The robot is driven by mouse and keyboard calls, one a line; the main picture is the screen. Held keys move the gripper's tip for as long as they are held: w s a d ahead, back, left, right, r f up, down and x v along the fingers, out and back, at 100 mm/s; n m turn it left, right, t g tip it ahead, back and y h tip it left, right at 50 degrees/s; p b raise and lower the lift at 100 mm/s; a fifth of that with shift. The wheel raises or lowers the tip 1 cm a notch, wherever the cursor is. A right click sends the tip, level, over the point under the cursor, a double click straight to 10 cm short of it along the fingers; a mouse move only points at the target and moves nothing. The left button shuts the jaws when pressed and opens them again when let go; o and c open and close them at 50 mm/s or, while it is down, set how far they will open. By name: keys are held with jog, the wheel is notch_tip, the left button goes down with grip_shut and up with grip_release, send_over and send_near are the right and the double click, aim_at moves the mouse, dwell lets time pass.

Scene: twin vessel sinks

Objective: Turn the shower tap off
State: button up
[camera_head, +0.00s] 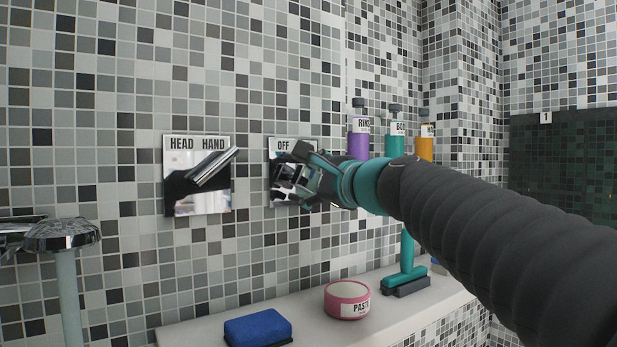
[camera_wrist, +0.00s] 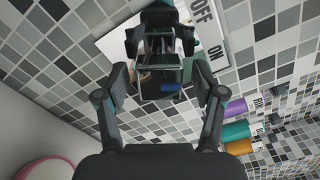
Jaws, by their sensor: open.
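The shower tap's plate (camera_head: 280,145) is on the tiled wall, with the word OFF showing at its top in the head view. In the wrist view the plate (camera_wrist: 205,12) shows both OFF and ON. A shiny chrome tap handle (camera_wrist: 160,72) stands out from it. My gripper (camera_head: 294,176) is in front of the plate and covers much of it. In the wrist view its open fingers lie on either side of the handle. I cannot tell whether they touch it. The handle's exact angle is partly hidden.
Left is a HEAD/HAND plate (camera_head: 198,145) with a tilted lever (camera_head: 212,168). A shower head (camera_head: 62,234) stands at lower left. The ledge (camera_head: 195,331) holds a blue sponge (camera_head: 258,329), a pink PASTE tub (camera_head: 347,299) and a teal squeegee (camera_head: 405,277). Bottles (camera_head: 358,146) stand behind my arm.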

jog(key=shift+w+a, duration=0.15)
jog(key=shift+w, duration=0.05)
jog(key=c, duration=1.2)
jog(key=shift+o, duration=0.2)
jog(key=shift+f+n+b, duration=0.3)
jog(key=shift+n+b, duration=0.6)
jog(key=shift+b, duration=0.3)
jog(key=shift+n+b, duration=0.6)
jog(key=shift+r+n+b, duration=0.1)
jog(key=shift+n+b, duration=0.6)
jog(key=shift+n, duration=0.2)
jog(key=shift+r+n, duration=0.2)
jog(key=shift+n, duration=0.2)
